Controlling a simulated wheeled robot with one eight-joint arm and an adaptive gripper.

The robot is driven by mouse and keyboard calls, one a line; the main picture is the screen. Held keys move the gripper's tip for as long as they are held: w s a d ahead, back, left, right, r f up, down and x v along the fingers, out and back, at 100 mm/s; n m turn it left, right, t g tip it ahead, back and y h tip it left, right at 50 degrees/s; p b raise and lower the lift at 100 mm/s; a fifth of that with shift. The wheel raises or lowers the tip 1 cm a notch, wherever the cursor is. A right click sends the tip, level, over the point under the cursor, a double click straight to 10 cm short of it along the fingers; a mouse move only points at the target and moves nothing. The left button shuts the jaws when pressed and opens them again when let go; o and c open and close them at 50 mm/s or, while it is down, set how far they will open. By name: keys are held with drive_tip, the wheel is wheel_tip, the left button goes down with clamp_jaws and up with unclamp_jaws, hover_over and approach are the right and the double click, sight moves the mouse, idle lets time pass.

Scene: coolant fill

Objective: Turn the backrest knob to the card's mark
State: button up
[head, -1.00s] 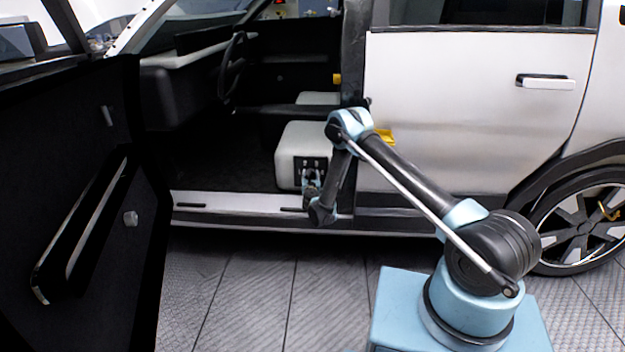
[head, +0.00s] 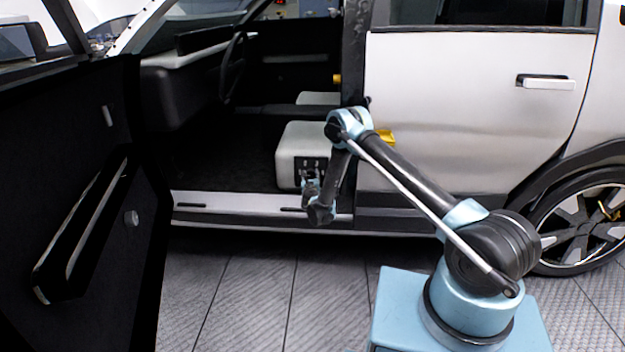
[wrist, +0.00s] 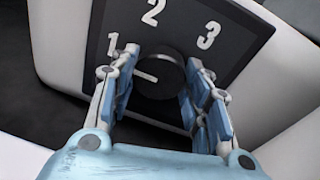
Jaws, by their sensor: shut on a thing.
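The backrest knob (wrist: 158,76) is a round dark knob on a black panel (wrist: 232,45) with white marks 1, 2 and 3. Its short white pointer line points left, toward the side of the 1. My gripper (wrist: 160,84) is shut on the knob, with one finger on each side of it. In the head view my gripper (head: 311,181) is at the panel on the side of the light seat base (head: 287,160), and the knob is too small to make out. I see no card in either view.
The open black door (head: 85,215) stands at the left. The sill (head: 235,203) runs below the seat, and the white closed door (head: 470,110) is at the right, behind my arm. The floor (head: 255,300) in front is clear.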

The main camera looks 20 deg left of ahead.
drive_tip(key=o, duration=1)
drive_tip(key=shift+w+d+f, duration=0.1)
drive_tip(key=shift+c, duration=0.2)
drive_tip(key=shift+o, duration=0.5)
drive_tip(key=shift+r, duration=5)
